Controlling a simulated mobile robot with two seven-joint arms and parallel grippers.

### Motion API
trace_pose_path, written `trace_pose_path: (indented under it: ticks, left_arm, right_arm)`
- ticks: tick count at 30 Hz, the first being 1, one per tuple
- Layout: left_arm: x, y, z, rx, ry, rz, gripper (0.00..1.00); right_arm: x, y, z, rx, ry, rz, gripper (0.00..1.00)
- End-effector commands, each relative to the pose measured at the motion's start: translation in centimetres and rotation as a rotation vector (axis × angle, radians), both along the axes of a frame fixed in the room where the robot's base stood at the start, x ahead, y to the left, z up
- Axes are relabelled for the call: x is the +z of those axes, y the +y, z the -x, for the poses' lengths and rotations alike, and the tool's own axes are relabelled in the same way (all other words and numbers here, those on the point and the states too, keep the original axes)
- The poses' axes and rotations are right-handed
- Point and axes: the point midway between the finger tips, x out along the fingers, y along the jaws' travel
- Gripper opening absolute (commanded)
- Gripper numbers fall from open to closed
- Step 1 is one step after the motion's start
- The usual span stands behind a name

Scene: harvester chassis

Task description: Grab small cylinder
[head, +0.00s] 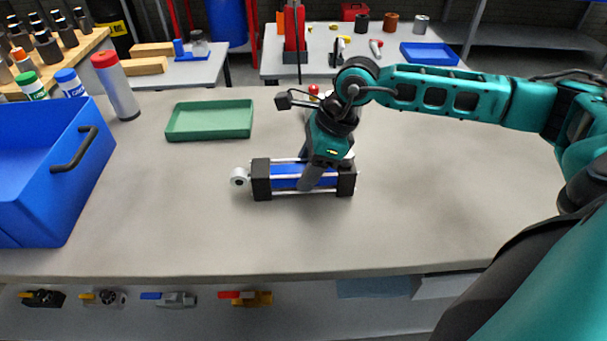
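The small cylinder (284,178) lies on the grey workbench in the middle of the head view. It has a blue body, black end blocks, silver tie rods and a round rod eye at its left end. My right gripper (311,176) points down over it, right of its middle. One grey finger crosses the front of the blue body; the other is mostly hidden behind the gripper and cylinder. I cannot tell whether the fingers press on the cylinder. The cylinder appears to rest on the bench. My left gripper is not in view.
A green tray (210,134) sits behind and left of the cylinder. A large blue bin (35,200) stands at the left edge, with a red-capped bottle (117,88) behind it. The workbench (200,235) is clear in front and to the right.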

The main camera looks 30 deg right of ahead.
Motion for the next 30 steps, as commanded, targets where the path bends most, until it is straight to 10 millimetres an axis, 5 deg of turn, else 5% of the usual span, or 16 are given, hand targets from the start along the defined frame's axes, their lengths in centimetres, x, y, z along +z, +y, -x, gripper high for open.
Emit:
trace_pose_path:
  ticks: [14, 30]
  left_arm:
    - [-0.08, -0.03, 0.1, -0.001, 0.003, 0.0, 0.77]
    - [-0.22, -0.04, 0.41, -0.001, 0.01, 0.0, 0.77]
  right_arm:
    - [0.04, -0.02, 0.0, 0.0, 0.0, 0.0, 0.01]
    - [0.44, 0.04, -0.23, 0.0, -0.011, -0.003, 0.0]
